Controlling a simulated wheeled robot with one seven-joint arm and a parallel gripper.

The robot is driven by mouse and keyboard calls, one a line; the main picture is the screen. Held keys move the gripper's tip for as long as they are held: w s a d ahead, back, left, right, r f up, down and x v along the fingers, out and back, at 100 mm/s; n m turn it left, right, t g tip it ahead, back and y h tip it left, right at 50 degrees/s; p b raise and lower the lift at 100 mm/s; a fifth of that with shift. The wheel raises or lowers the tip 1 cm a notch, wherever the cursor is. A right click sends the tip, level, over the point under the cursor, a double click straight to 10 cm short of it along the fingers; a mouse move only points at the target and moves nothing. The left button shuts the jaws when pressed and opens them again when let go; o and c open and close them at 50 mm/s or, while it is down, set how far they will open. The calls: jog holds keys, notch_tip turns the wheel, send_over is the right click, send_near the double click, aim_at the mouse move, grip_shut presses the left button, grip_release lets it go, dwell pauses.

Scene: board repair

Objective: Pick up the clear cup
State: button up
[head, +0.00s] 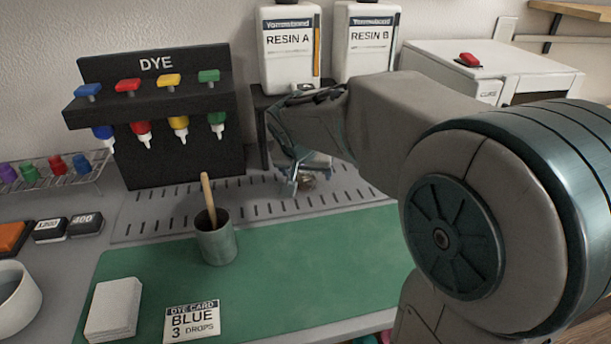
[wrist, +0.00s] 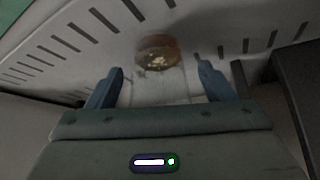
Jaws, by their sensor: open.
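My gripper (head: 306,177) reaches down in front of the resin containers in the head view, and its forearm comes in from the right. In the wrist view its two blue fingers (wrist: 161,72) are spread open. A small round vessel with brown, gold-flecked contents (wrist: 158,53) lies just ahead of and between the fingertips, apart from both; it looks like the clear cup. In the head view only a small brownish part of it (head: 306,183) shows behind the fingers. Its clear walls are hard to make out.
A slotted grey strip (head: 150,215) runs behind the green mat (head: 300,260). Resin A (head: 290,65) and Resin B (head: 362,50) stand behind my gripper. The dye rack (head: 155,95) is to the left. A grey-green cup with a wooden stick (head: 216,243) stands on the mat.

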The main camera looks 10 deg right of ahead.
jog(key=c, duration=1.1)
jog(key=shift+r, duration=0.15)
jog(key=shift+a, duration=0.1)
